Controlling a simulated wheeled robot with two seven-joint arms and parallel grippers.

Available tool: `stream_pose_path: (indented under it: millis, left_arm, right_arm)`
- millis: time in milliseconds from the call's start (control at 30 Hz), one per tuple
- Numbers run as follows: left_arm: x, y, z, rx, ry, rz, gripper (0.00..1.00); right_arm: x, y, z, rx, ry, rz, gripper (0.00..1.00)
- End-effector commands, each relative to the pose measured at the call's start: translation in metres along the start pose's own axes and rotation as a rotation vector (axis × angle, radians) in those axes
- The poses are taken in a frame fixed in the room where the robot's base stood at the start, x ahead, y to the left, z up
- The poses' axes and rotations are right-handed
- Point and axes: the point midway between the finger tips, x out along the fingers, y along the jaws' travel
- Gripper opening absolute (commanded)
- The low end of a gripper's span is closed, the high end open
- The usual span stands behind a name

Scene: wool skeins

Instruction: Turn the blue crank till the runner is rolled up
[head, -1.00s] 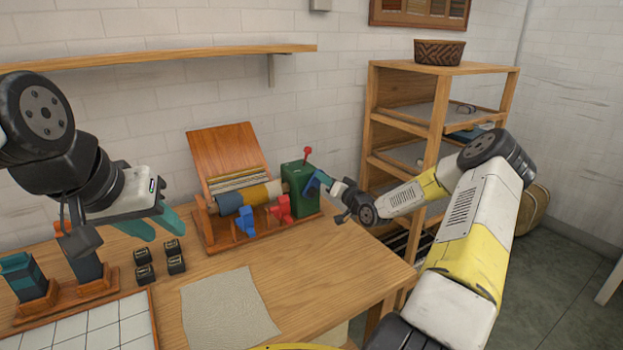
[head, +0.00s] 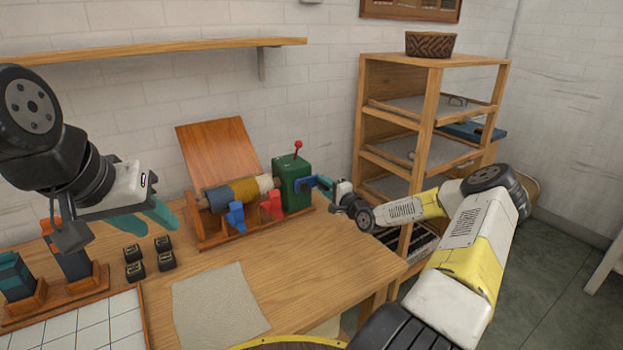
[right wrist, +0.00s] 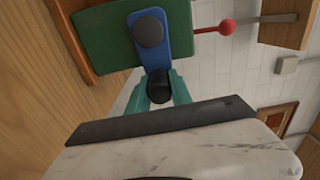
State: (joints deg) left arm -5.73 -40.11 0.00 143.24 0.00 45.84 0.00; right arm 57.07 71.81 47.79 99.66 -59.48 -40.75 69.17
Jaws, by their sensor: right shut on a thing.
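The blue crank (head: 322,183) is on the right side of the green box (head: 292,181). In the right wrist view the blue crank arm (right wrist: 147,52) ends in a black knob (right wrist: 159,86). My right gripper (head: 328,186) is shut on that knob; its teal fingers (right wrist: 160,92) lie on both sides of it. The runner (head: 240,191) is wound around the roller left of the box, showing blue, mustard and pale bands. The sloping wooden board (head: 217,152) behind it looks bare. My left gripper (head: 152,214) hangs open and empty over the table's left side.
A red-knobbed lever (head: 298,146) stands on the green box. A blue block (head: 236,215) and a red block (head: 271,204) stand before the roller. Several black cubes (head: 148,257), a cloth (head: 218,305) and a white tiled board (head: 85,325) lie nearer. A wooden shelf unit (head: 432,120) stands right.

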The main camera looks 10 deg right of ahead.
Motion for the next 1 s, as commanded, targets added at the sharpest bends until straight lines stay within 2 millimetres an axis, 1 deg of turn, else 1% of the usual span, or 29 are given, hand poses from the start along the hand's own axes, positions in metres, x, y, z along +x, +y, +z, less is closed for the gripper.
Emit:
stream_pose_path:
  millis: [33,467,767,1000]
  left_arm:
    - [0.0,0.0,0.0,0.0,0.0,0.0,0.36]
    - [0.0,0.0,0.0,0.0,0.0,0.0,0.36]
    - [0.0,0.0,0.0,0.0,0.0,0.0,0.36]
    - [0.0,0.0,0.0,0.0,0.0,0.0,0.36]
  right_arm:
    - [-0.001,0.006,0.001,0.048,0.0,0.003,0.0]
    - [-0.001,0.032,0.008,0.458,0.001,0.004,0.0]
    - [-0.001,0.048,0.019,0.742,0.001,0.003,0.0]
    - [-0.001,0.056,0.029,0.946,0.001,0.002,0.0]
